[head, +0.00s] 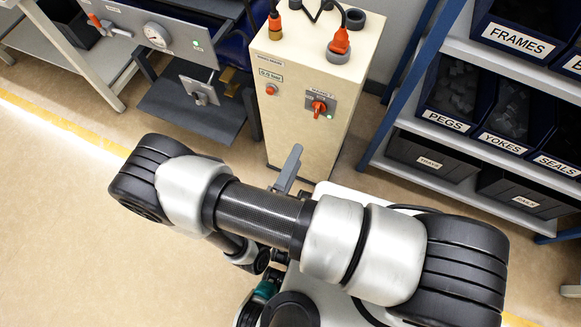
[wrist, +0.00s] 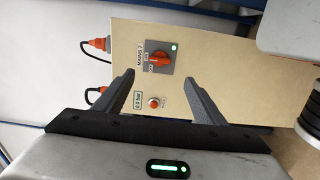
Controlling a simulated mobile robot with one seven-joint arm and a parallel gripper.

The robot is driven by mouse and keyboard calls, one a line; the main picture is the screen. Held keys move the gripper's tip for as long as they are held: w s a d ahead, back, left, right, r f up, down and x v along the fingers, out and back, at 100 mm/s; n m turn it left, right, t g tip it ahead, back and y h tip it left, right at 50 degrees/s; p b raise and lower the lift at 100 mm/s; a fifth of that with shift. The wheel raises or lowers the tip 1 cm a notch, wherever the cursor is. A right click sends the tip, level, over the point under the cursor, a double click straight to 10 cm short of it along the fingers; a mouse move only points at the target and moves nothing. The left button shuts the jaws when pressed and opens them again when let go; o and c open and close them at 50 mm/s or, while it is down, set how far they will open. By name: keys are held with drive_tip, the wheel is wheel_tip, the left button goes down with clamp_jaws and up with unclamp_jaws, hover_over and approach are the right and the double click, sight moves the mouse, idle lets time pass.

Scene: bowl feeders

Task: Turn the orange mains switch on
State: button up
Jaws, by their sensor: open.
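The orange mains switch (head: 319,106) is a rotary knob on a dark grey plate on the front of a beige cabinet (head: 295,140). In the wrist view the knob (wrist: 159,59) shows beyond my fingertips, with a small pale green light at the plate's corner. The lettering around the knob is too small to read surely. My gripper (wrist: 159,79) is open and empty, its two grey fingers pointing at the cabinet front and apart from the knob. In the head view one grey finger shows in front of the cabinet; my arm hides the rest.
A red button (wrist: 153,102) with a "0.0 bar" label sits near the switch. Orange plugs with black cables (head: 340,42) stand on the cabinet top. A shelf of labelled bins (head: 450,95) is at right, a grey bench with a control panel (head: 165,35) at left.

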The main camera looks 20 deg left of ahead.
drive_tip(key=shift+s, duration=1.15)
drive_tip(key=shift+a, duration=0.1)
